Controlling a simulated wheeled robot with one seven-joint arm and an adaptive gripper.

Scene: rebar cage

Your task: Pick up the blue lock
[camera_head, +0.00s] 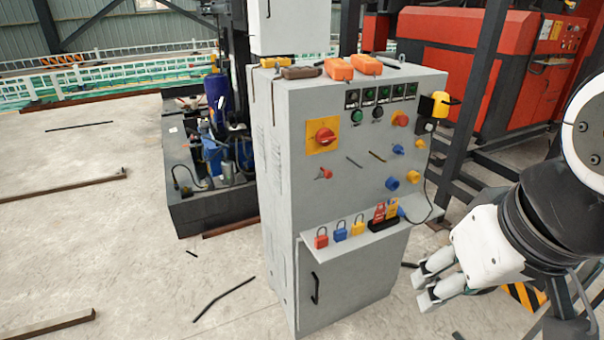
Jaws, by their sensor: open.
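The blue lock (340,234) is a small padlock with its shackle up. It stands on the narrow shelf (375,237) on the front of the grey control cabinet (281,170). A red padlock (321,240) stands to its left and a yellow padlock (358,228) to its right. My gripper (424,286) is at the lower right, apart from the shelf. Its white fingers point left, spread and empty. Nothing hides the blue lock.
Red and yellow tags (385,211) stand in a black holder right of the padlocks. Knobs and a red rotary switch (325,136) stick out above the shelf. A yellow box (440,104) with a hanging cable is at the right edge. Rebar pieces (222,298) lie on the floor.

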